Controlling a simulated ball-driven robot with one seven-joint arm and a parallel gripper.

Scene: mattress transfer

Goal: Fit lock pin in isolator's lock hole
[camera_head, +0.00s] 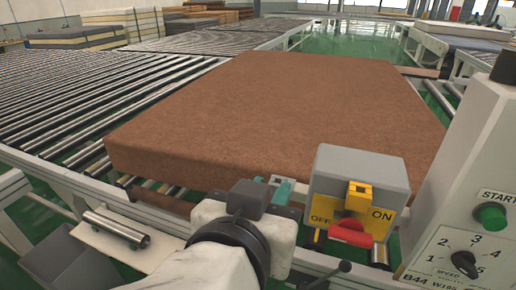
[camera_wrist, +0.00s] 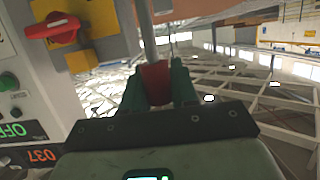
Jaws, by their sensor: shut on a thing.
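The isolator (camera_head: 360,172) is a grey box with a yellow plate marked OFF and ON, a raised yellow block (camera_head: 358,196) and a red handle (camera_head: 350,233) lying roughly sideways. In the wrist view the isolator (camera_wrist: 107,20) is at upper left, with its red handle (camera_wrist: 52,28). My gripper (camera_head: 282,190), with teal fingers, is just left of the box in the head view. In the wrist view my gripper (camera_wrist: 157,84) is shut on the lock pin (camera_wrist: 155,80), whose red part is between the fingers. The pin is hidden in the head view. The lock hole cannot be made out clearly.
A large brown mattress (camera_head: 270,105) lies on the roller conveyor behind the isolator. A grey control panel (camera_head: 465,200) with a green START button stands close on the right. A metal cylinder (camera_head: 116,226) rests on a white ledge at left, by a grey bin (camera_head: 70,265).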

